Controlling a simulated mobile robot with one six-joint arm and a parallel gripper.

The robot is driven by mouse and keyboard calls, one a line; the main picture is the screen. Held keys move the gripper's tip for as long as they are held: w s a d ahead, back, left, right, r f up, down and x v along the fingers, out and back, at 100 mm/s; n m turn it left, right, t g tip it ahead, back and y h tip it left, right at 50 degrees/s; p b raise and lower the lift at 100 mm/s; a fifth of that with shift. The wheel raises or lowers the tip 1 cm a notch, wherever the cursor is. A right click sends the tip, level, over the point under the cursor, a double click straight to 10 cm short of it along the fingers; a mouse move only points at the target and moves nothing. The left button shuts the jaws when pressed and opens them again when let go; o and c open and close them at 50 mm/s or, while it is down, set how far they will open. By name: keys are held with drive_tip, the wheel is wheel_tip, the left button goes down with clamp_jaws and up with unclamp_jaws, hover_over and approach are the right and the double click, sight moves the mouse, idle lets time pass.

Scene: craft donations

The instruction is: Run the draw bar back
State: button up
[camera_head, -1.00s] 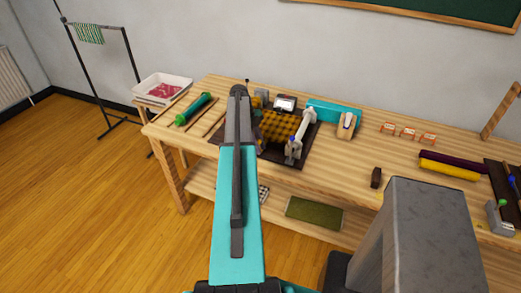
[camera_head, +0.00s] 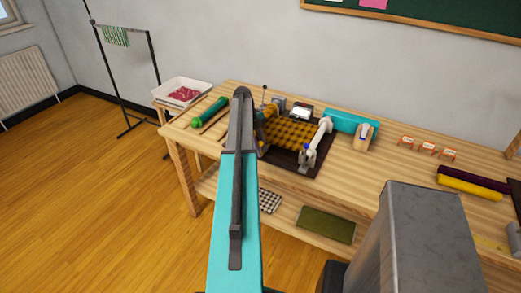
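A dark tray-like machine bed (camera_head: 308,165) stands on the wooden table, with a yellow-and-black checked cloth (camera_head: 290,133) across it. A pale bar (camera_head: 317,138) with blue bits near its front end crosses the right side of the cloth; it looks like the draw bar. My teal and dark arm reaches up the middle of the picture and covers the left part of the bed. My gripper cannot be made out behind the arm, so its hold and its distance from the bar do not show.
Behind the bed is a teal box (camera_head: 350,122), with a wooden block (camera_head: 364,138) beside it. A green roll (camera_head: 209,112) and a white tray (camera_head: 180,92) are at left. Purple and yellow rolls (camera_head: 470,186) lie at right. The front table middle is fairly clear.

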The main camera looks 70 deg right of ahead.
drive_tip(key=shift+o, duration=1.1)
drive_tip(key=b+v, duration=0.4)
drive_tip(key=v, duration=0.9)
drive_tip(key=shift+r, duration=0.35)
